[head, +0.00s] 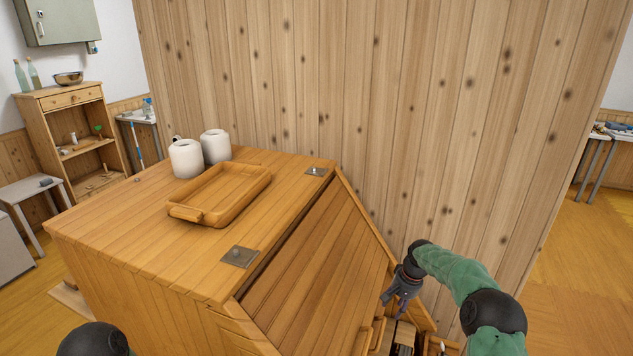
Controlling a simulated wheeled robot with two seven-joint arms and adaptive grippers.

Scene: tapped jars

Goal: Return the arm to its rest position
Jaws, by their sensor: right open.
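My right arm comes in from the lower right in green with black joints. Its gripper (397,300) points down beside the lower right edge of the slanted wooden panel, over a space with several small wooden and dark items. It is open, and I see nothing held in it. Two white jars (186,159) (216,146) stand side by side on the wooden cabinet top (120,215), behind a wooden tray (222,192). A dark rounded part of mine shows at the bottom left; my left gripper is not in view.
A tall plank wall (390,90) stands close behind the cabinet and my right arm. The slanted panel (315,275) slopes down toward the gripper. Metal plates (239,256) sit on the cabinet's edge. A shelf (75,140) stands at far left. Open floor (575,270) lies at right.

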